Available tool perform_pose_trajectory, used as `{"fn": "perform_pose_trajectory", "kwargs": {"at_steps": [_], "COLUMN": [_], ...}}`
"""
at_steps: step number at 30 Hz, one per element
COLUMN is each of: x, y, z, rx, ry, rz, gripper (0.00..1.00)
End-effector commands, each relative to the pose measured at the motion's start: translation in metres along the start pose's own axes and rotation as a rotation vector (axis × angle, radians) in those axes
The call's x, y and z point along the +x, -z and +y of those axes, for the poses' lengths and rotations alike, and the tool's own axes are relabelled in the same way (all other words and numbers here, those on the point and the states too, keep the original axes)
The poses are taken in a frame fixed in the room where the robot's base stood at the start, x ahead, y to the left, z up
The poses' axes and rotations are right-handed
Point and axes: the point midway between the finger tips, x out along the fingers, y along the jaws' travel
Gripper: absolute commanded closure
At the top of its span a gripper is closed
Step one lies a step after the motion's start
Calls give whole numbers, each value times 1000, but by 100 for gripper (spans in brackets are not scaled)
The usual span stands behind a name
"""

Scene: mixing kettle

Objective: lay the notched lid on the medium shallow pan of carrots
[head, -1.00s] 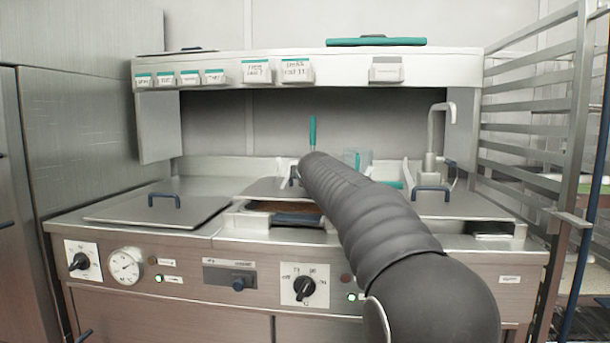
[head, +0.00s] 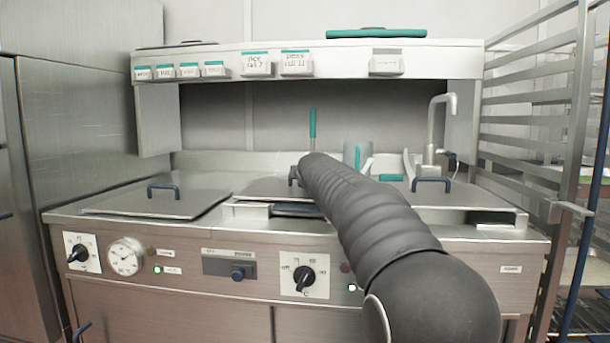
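A flat steel lid (head: 268,189) lies over the middle well of the counter, its right part hidden behind my arm. A dark piece (head: 293,175), perhaps its handle, shows beside the end of my arm. I cannot make out a notch. Under the lid's front edge is a dark bar (head: 297,210), perhaps a pan handle, at a narrow opening. No carrots show, and I cannot tell whether the lid touches the pan. My gripper is hidden behind my arm, which reaches over the lid from the lower right.
A closed lid (head: 150,203) with a blue handle lies at left, another (head: 460,197) at right. Behind are a clear jug (head: 357,154), a teal-handled tool (head: 312,124) and a tap (head: 437,125). An overhead shelf (head: 225,60) spans the back. A rack (head: 530,110) stands at right.

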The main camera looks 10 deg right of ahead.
Motion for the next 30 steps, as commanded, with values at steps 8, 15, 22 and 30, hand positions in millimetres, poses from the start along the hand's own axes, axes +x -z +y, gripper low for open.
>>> {"fn": "perform_pose_trajectory", "kwargs": {"at_steps": [8, 15, 22, 30], "x": [-1, 0, 0, 0], "y": [0, 0, 0, 0], "z": [2, 0, -1, -2], "rx": [0, 0, -1, -1], "ry": [-4, -5, -6, -5], "rz": [1, 0, -1, -1], "gripper": [100, 100, 100, 59]}}
